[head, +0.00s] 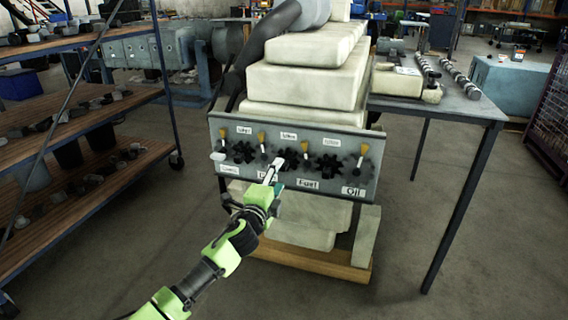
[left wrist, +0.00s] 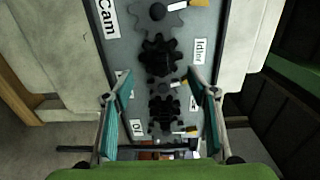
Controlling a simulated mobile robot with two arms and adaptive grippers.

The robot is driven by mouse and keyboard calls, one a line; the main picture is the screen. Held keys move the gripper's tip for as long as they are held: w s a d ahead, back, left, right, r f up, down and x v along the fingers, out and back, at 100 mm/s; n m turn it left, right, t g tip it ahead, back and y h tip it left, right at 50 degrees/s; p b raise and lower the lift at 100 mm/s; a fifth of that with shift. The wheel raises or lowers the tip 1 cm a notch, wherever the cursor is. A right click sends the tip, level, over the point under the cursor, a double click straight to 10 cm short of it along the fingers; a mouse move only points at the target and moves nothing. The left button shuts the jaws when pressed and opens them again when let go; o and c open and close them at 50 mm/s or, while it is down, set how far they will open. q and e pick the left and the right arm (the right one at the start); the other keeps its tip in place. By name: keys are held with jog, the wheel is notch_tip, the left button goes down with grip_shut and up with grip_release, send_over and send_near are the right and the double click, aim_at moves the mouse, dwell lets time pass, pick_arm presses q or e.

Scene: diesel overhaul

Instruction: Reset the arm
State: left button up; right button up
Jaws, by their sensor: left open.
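My left arm (head: 232,245) reaches up from the bottom of the head view. Its gripper (head: 274,174) is in front of the grey panel (head: 335,188) on the engine. In the left wrist view the two teal-padded fingers (left wrist: 164,88) stand wide apart with nothing between them touching. Behind them are black gears on the panel, one in the middle (left wrist: 158,54) and one lower (left wrist: 165,113). I cannot tell how far the fingertips are from the panel. My right gripper is not in view.
The pale engine block (head: 305,85) stands on a wooden base (head: 315,264). A table (head: 465,105) with shafts (head: 461,78) is at the right. A wooden-shelved rack (head: 95,175) with parts stands at the left. Floor (head: 400,275) at the front right is clear.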

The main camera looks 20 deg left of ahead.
pick_arm(q)
jog(key=shift+s+a+r, duration=0.1)
jog(key=shift+s, duration=0.5)
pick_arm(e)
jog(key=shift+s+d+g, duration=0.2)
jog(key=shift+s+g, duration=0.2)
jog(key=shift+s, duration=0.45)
